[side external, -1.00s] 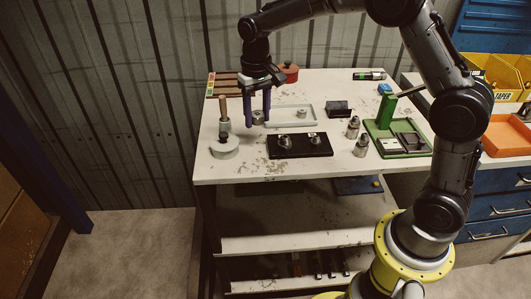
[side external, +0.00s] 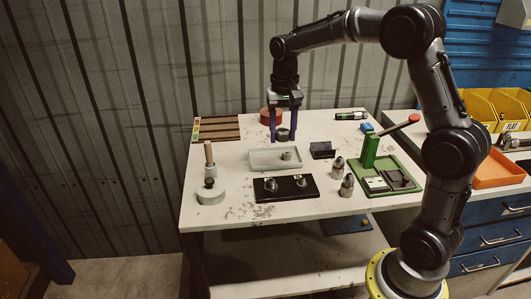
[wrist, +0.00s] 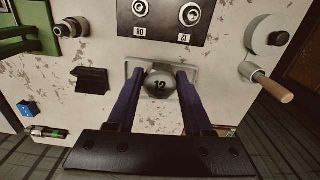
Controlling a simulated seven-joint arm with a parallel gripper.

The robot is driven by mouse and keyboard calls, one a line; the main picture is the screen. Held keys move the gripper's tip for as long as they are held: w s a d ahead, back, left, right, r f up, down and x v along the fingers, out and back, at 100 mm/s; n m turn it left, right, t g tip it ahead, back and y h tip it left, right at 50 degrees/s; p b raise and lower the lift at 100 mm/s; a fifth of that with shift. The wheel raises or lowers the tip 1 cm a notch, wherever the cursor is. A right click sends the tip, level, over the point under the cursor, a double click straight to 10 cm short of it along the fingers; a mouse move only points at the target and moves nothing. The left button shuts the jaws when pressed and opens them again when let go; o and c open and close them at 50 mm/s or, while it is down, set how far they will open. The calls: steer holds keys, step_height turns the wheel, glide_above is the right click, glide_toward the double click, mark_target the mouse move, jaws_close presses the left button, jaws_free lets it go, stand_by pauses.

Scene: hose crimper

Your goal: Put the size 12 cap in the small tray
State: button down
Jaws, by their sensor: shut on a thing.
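My gripper (side external: 284,138) is shut on a dark grey round cap (side external: 283,135). In the wrist view the cap (wrist: 160,84) shows the number 12 on its face, between the two blue-purple fingers. The small tray (side external: 260,161) is light grey and shallow, and lies on the bench below the cap. In the side view the cap appears raised above the tray's back part. A small metal piece (side external: 287,155) stands in the tray's right half. In the wrist view the cap and fingers hide most of the tray (wrist: 131,68).
A black block (side external: 286,194) with two metal fittings lies in front of the tray. A wooden-handled tool (side external: 209,160) and a white round piece (side external: 211,196) stand left. A black holder (side external: 322,150), loose fittings (side external: 347,186) and a green press (side external: 371,152) are right.

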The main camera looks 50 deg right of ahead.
steer(key=w+d+f, duration=0.1)
steer(key=w+f, duration=0.1)
steer(key=w, duration=0.2)
glide_above(264, 160)
steer(key=f, duration=0.5)
steer(key=shift+s+a, duration=0.15)
steer(key=shift+s, duration=0.05)
steer(key=shift+w+f, duration=0.15)
steer(key=shift+f, duration=0.75)
steer(key=shift+w+f, duration=0.1)
steer(key=shift+f, duration=0.75)
steer(key=shift+f, duration=0.7)
